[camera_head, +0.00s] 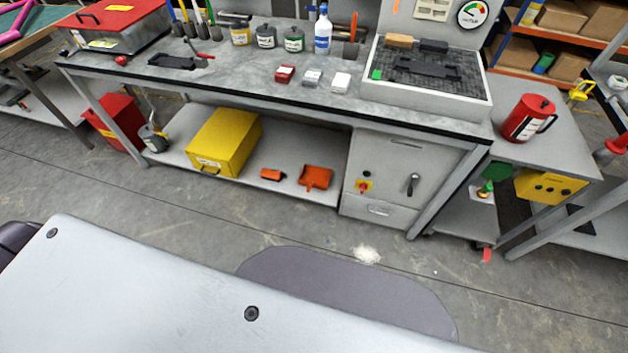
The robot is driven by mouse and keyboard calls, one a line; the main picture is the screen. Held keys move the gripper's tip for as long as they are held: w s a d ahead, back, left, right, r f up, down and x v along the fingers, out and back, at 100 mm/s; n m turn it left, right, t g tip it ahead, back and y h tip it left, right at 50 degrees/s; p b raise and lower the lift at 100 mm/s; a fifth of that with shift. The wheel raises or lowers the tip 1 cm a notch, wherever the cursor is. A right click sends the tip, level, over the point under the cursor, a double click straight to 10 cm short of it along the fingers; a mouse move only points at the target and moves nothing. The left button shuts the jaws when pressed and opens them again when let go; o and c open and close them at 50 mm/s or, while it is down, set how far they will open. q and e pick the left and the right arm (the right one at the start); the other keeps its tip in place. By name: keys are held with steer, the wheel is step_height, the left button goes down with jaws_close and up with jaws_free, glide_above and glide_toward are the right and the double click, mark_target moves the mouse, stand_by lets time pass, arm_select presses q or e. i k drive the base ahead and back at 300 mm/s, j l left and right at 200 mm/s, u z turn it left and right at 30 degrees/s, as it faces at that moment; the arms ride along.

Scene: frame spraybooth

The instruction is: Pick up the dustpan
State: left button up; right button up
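An orange dustpan (316,177) lies on the lower shelf of the grey workbench, just left of the grey cabinet. A small orange and black item (272,175), possibly a hand brush, lies beside it on the left, apart from it. Neither of my grippers shows in the head view, so I cannot see what they hold. A pale flat surface, which may be part of my own body, fills the lower left foreground.
A yellow box (226,142) stands left of the dustpan on the shelf (290,150). The grey cabinet (395,175) closes the right side. The worktop (230,80) overhangs the shelf. A white pile (367,255) lies on the floor, which is otherwise mostly clear.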

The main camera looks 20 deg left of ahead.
mark_target(311, 175)
steer(key=i+j, duration=0.25)
steer(key=j, duration=0.2)
steer(key=i+j, duration=0.25)
steer(key=j, duration=0.15)
steer(key=i+j, duration=0.25)
steer(key=j, duration=0.2)
